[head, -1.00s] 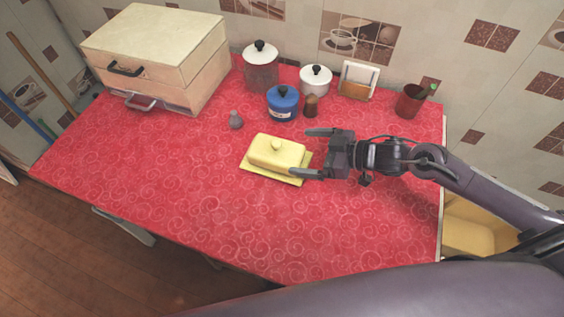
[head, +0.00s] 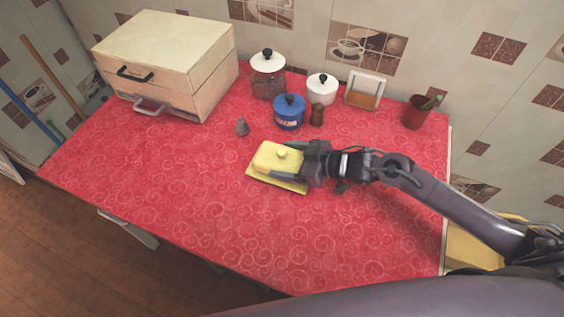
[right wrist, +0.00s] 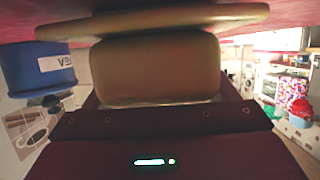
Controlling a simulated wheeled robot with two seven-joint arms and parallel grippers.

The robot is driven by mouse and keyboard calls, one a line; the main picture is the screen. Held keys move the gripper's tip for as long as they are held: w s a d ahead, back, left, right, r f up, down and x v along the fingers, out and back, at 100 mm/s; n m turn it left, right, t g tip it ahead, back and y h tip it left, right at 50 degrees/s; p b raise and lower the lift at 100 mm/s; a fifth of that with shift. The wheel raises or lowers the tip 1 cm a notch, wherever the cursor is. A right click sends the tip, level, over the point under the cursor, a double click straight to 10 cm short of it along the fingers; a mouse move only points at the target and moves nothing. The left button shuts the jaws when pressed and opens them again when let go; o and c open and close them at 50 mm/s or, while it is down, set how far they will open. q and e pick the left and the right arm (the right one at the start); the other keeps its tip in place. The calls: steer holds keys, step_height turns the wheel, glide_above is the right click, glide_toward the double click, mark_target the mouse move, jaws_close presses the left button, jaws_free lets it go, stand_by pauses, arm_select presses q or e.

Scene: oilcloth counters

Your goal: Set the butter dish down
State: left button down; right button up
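The yellow butter dish (head: 270,155), a lidded block with a round knob on a flat plate (head: 262,178), rests on the red counter near its middle. My right gripper (head: 292,160) reaches in from the right, its fingers around the lid. The near finger lies along the lid's front side; the far finger is mostly hidden. In the right wrist view, the lid (right wrist: 155,70) fills the space in front of the palm, with the plate (right wrist: 150,20) above it in the picture. Whether the fingers press on the lid is unclear. My left gripper is not in view.
Behind the dish stand a blue pot (head: 289,112), a brown shaker (head: 316,115), a white-lidded jar (head: 268,75) and a white pot (head: 321,89). A small grey item (head: 242,127) is nearer. A cream drawer box (head: 165,65) fills the back left. The front counter is clear.

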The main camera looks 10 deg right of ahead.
steer(key=c, duration=0.7)
steer(key=shift+r, duration=0.15)
steer(key=c, duration=0.3)
